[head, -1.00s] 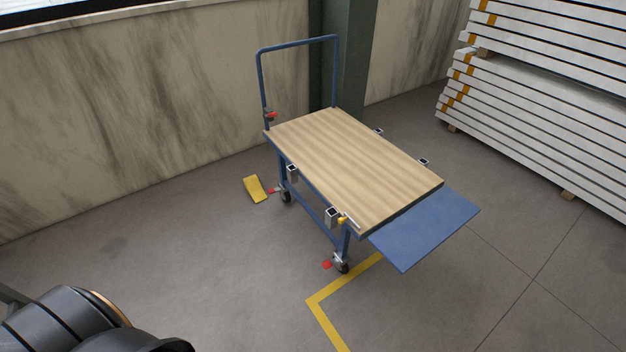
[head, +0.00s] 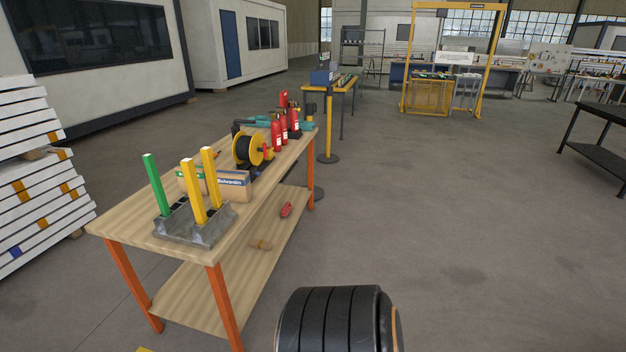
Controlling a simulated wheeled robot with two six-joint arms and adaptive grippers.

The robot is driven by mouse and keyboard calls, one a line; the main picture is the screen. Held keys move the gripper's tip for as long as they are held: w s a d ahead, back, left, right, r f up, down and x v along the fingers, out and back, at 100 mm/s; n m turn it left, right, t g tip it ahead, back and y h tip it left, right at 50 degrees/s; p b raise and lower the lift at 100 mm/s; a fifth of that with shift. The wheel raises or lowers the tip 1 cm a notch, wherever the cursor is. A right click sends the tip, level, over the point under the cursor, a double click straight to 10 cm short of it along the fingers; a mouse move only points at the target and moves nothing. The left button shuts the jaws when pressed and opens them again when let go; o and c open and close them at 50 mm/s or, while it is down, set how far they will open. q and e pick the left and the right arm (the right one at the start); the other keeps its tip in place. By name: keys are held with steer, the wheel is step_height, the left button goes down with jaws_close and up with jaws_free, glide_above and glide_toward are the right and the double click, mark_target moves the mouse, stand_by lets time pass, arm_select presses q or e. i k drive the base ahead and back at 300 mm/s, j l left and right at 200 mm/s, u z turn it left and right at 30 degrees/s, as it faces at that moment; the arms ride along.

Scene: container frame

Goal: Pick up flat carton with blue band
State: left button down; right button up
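A brown carton with a blue band (head: 236,191) stands on the wooden workbench (head: 136,222), behind a grey block holding upright posts. The band carries white lettering. Another brown carton with a green band shows just left of it, partly hidden by the yellow posts. Neither of my grippers is in view. Only a black rounded part of my own arm shows at the bottom centre, apart from the bench.
The grey block (head: 205,235) holds one green and two yellow posts at the bench's near end. A cable reel (head: 243,150) and red extinguishers (head: 283,128) stand beyond the carton. Stacked white panels (head: 35,180) are at left.

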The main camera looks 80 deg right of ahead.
mark_target(235, 186)
steer(key=z, duration=1.95)
steer(key=i+l+u, duration=0.1)
steer(key=i+u, duration=0.3)
steer(key=i+l+u, duration=0.55)
steer(key=u, duration=0.2)
steer(key=i, duration=0.05)
